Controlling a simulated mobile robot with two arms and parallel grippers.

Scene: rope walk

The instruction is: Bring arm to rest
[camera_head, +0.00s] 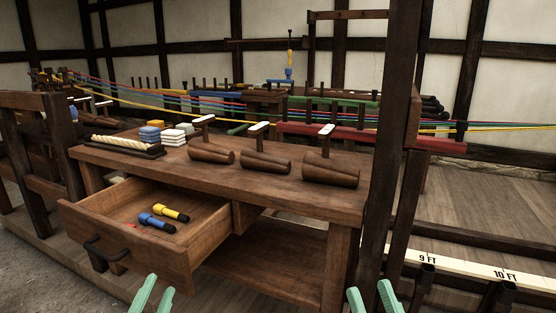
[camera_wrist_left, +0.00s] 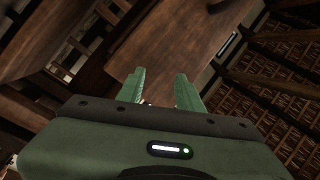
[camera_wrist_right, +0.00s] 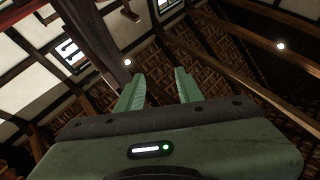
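My left gripper (camera_head: 153,295) shows at the bottom of the head view, in front of the workbench, with its pale green fingers apart and nothing between them. In the left wrist view its fingers (camera_wrist_left: 160,90) are also apart and empty. My right gripper (camera_head: 373,298) shows at the bottom right of the head view, also with fingers apart. In the right wrist view its fingers (camera_wrist_right: 158,90) are apart and empty, with the roof behind them. Both grippers point upward, clear of the bench.
The wooden bench (camera_head: 270,185) has an open drawer (camera_head: 190,262) holding a yellow-capped (camera_head: 171,213) and a blue-capped tool (camera_head: 156,222). Several wooden cones (camera_head: 330,169) lie on top. A dark post (camera_head: 395,130) stands at the right. A white length scale (camera_head: 470,268) lies beyond it.

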